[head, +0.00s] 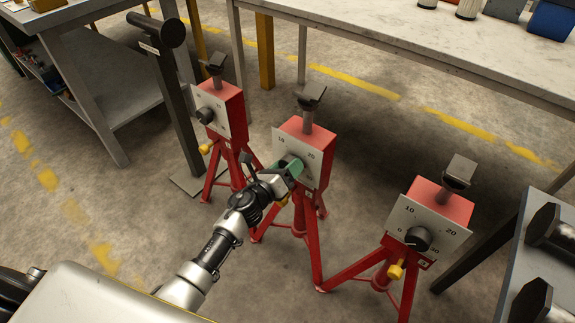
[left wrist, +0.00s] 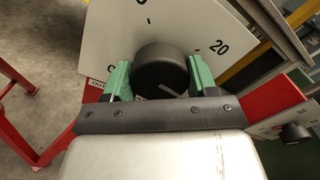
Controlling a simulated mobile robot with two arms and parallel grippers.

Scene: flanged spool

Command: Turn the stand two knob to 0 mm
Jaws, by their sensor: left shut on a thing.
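Three red stands with white dial plates and black knobs stand in a row. My left gripper (head: 294,168) is at the dial plate (head: 314,174) of the middle stand (head: 308,132) and hides most of its knob. In the left wrist view its green fingers are shut on the black knob (left wrist: 162,70), one on each side. A pale line on the knob's face shows at its lower right, on a slant. The 20 mark is to the right of the knob; the 0 is partly hidden behind the left finger. My right gripper is out of view.
The left stand (head: 220,104) and the right stand (head: 441,201) flank the middle one, each with its own knob. A dark post (head: 174,91) stands at left. A workbench (head: 435,45) runs behind. A grey surface (head: 512,265) with dark objects is at right.

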